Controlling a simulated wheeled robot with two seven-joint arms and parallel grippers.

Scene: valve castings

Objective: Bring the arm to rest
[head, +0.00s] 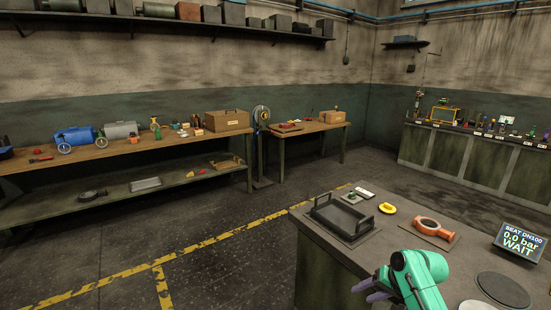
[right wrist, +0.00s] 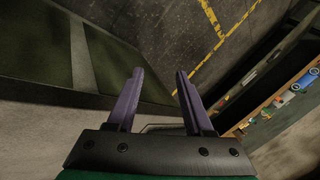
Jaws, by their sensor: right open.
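My right arm comes in at the bottom of the head view, teal, over the front edge of the near workbench (head: 335,250). Its gripper (head: 376,288) has purple fingers pointing left, beside the bench's left part. In the right wrist view the gripper (right wrist: 160,75) shows its two purple fingers apart, with nothing between them. Beyond the fingertips are the dark floor and a yellow line. My left gripper is not in view.
Wooden benches (head: 100,152) line the back wall. The floor between is clear.

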